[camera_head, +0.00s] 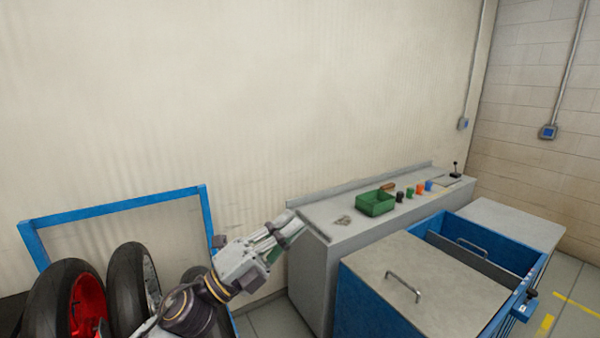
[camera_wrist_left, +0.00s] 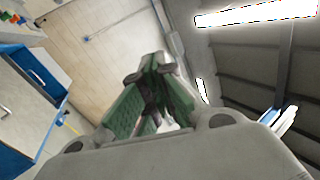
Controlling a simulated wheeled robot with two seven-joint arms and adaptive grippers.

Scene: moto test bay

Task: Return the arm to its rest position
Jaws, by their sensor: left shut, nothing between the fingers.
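My left arm comes in from the bottom of the head view. Its gripper (camera_head: 290,228) is raised in front of the near left end of the grey bench and points to the right. The gripper is shut and empty. In the left wrist view its green-lined fingers (camera_wrist_left: 153,98) come together, with walls and ceiling behind them. My right gripper is in neither view.
The grey bench (camera_head: 345,255) holds a green bin (camera_head: 375,203) and several small coloured items. A blue cabinet (camera_head: 372,310) with an open drawer (camera_head: 490,240) stands at right. A blue rack (camera_head: 120,207) with tyres (camera_head: 127,285) stands at left.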

